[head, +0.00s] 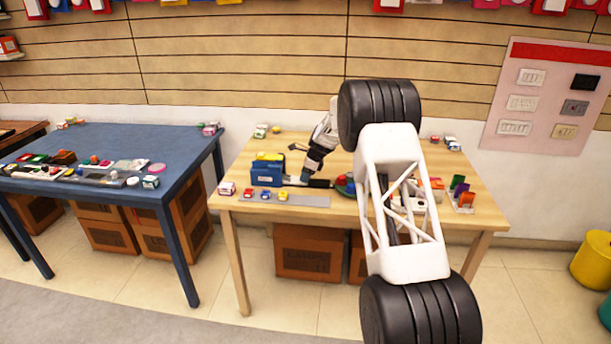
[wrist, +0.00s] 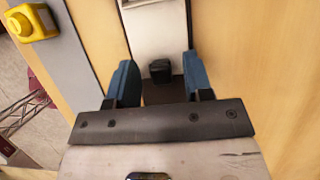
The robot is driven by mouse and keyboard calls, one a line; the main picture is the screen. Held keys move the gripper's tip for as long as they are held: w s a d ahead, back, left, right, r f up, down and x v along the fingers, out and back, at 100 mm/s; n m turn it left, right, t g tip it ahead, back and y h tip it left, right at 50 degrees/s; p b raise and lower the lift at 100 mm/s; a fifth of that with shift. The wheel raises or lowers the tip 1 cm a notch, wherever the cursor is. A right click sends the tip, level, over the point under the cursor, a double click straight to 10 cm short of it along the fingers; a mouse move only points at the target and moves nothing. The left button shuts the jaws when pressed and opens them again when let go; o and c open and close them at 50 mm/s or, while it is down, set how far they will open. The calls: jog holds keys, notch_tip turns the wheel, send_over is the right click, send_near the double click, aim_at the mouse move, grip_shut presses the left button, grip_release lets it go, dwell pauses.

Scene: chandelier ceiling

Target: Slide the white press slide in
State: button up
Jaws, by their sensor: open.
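The white press slide (wrist: 157,28) runs up the middle of the wrist view, with a small black knob (wrist: 160,70) at its near end. In the head view the slide (head: 293,181) shows as a small pale piece at the right side of the blue press (head: 266,173). My gripper (wrist: 160,60) is open, with its two blue fingers on either side of the knob and gaps showing between. It also shows in the head view (head: 305,178), low over the table just right of the press. How deep the fingertips reach beside the knob is hard to tell.
A grey strip (head: 300,200) with several small coloured pieces lies along the wooden table's (head: 345,218) front edge; a yellow piece (wrist: 32,22) on it shows in the wrist view. A red-and-green item (head: 343,186) lies right of my gripper. A blue table (head: 110,140) stands at left.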

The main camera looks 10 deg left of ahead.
aim_at(292, 179)
grip_shut()
jog(key=shift+a, duration=2.25)
grip_release()
jog(key=shift+r, duration=0.15)
jog(key=v, duration=0.7)
jog(key=shift+r, duration=0.25)
jog(key=shift+d, duration=0.15)
